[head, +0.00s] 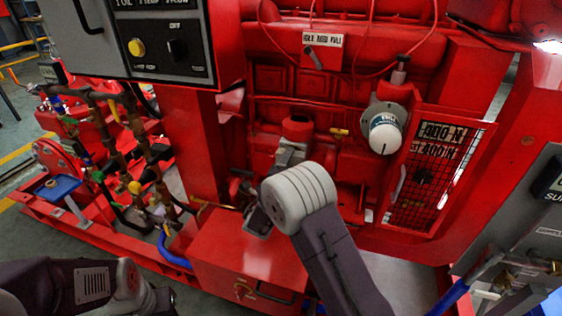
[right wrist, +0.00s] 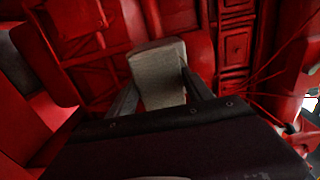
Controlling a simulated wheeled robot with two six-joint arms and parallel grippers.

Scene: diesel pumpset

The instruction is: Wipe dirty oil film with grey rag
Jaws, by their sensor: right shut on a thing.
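My right gripper (head: 287,160) is in front of the red engine in the head view, partly hidden behind my own pale wrist. In the right wrist view, my right gripper (right wrist: 160,90) is shut on the grey rag (right wrist: 158,70), a pale grey folded block between the two dark fingers. In the head view the grey rag (head: 291,152) shows only as a small grey patch near the engine, beside a red cylindrical part. I cannot tell whether it touches a surface. I cannot make out the oil film in either view. My left gripper is not in view; only part of my left arm shows.
A red box (head: 250,270) stands below my right wrist. A white filter (head: 386,132) and a red mesh guard (head: 432,180) are to the right. A control panel (head: 150,45) hangs at the upper left. Pipes and valves (head: 125,150) crowd the left side.

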